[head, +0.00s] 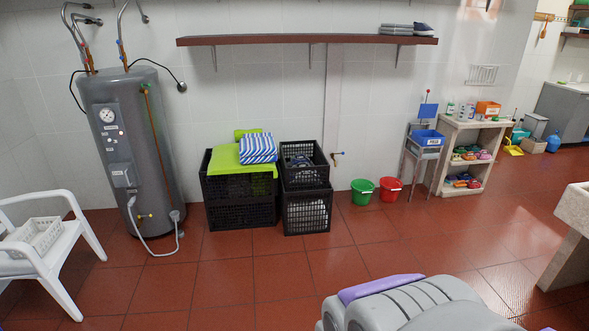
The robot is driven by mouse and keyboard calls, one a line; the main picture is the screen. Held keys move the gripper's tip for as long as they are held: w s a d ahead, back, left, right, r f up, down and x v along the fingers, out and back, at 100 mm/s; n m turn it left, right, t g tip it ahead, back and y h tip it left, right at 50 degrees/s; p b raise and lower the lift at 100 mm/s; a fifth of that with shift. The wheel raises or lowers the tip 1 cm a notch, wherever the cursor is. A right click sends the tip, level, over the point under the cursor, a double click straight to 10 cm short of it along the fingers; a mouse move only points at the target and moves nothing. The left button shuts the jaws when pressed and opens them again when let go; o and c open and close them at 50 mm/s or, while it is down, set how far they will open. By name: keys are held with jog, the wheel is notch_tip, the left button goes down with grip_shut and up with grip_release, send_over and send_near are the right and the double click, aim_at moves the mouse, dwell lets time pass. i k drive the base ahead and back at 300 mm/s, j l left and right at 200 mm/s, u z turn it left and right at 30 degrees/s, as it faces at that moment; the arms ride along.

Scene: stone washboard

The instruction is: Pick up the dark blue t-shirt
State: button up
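No t-shirt can be made out for certain in the head view. A small dark blue folded cloth or similar item (424,28) lies at the right end of the high wall shelf, beside a flat grey stack (397,28). Dark cloth (299,160) also shows inside the upper black crate (306,179); its shape and exact colour are too small to tell. My gripper is not in view.
Green and blue-striped cloths (257,148) lie on a wide black crate (240,214). Green (362,193) and red buckets (390,190), a grey boiler (130,150) and a white chair (60,240) stand around. The middle floor (270,275) is clear.

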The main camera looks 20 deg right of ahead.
aim_at(299, 157)
jog(key=i+l+z, duration=0.1)
jog(key=i, duration=0.55)
jog(key=i+z, duration=0.15)
jog(key=i, duration=0.45)
jog(key=i+z, duration=0.1)
jog(key=i, duration=0.55)
jog(key=i+z, duration=0.15)
jog(key=i, duration=0.5)
jog(key=i+j+z, duration=0.1)
jog(key=i, duration=0.55)
jog(key=i+j+z, duration=0.15)
jog(key=i, duration=0.45)
jog(key=i+j, duration=0.1)
jog(key=i, duration=0.5)
